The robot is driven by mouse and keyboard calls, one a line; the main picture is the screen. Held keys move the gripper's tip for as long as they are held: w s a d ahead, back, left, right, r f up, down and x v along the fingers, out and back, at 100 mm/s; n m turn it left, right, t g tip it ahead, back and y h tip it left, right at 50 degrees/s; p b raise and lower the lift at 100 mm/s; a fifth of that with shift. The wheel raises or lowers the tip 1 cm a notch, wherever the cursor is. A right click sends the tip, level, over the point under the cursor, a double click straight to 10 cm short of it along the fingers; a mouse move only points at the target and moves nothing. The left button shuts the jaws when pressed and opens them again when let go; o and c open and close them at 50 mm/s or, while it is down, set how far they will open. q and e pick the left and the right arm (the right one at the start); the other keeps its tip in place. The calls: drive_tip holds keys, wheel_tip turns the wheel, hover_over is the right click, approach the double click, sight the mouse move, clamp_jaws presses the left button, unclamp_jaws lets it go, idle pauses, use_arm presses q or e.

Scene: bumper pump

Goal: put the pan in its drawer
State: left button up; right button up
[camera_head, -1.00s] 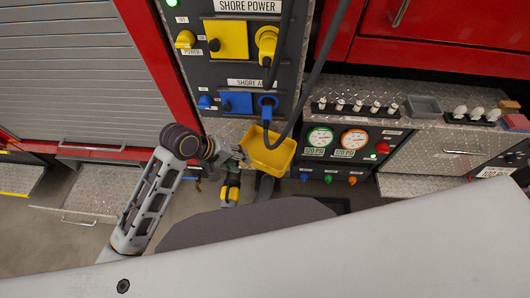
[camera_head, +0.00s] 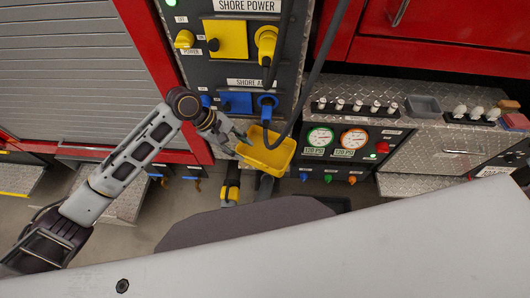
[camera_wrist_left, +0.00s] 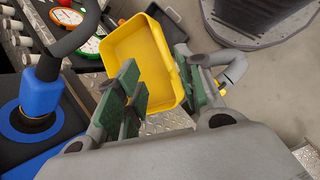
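The pan is a yellow open-topped tray (camera_head: 267,158) below the blue shore connector in the head view. It also shows in the left wrist view (camera_wrist_left: 143,50), its empty inside facing the camera. My left gripper (camera_head: 242,139) is at the pan's upper left edge. In the left wrist view, its green-padded fingers (camera_wrist_left: 158,92) stand apart, with part of the pan between them; firm contact cannot be made out. What supports the pan is hidden. A metal drawer front with a handle (camera_head: 462,152) is at right; which drawer belongs to the pan is unclear.
The shore power panel (camera_head: 228,62) with hanging dark cables is above the pan. A gauge panel (camera_head: 345,145) stands right of it. A tread-plate surface (camera_head: 125,203) lies lower left, partly behind my left arm. A small grey tray (camera_head: 422,106) sits on the right ledge.

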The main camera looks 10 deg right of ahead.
sight(260, 164)
use_arm(q)
drive_tip(key=shift+w+a+r+n, duration=0.15)
drive_tip(key=shift+w+a+n, duration=0.1)
drive_tip(key=shift+n, duration=0.05)
drive_tip(key=shift+x, duration=4.35)
drive_tip(key=shift+s, duration=0.15)
drive_tip(key=shift+x, duration=2.6)
clamp_jaws()
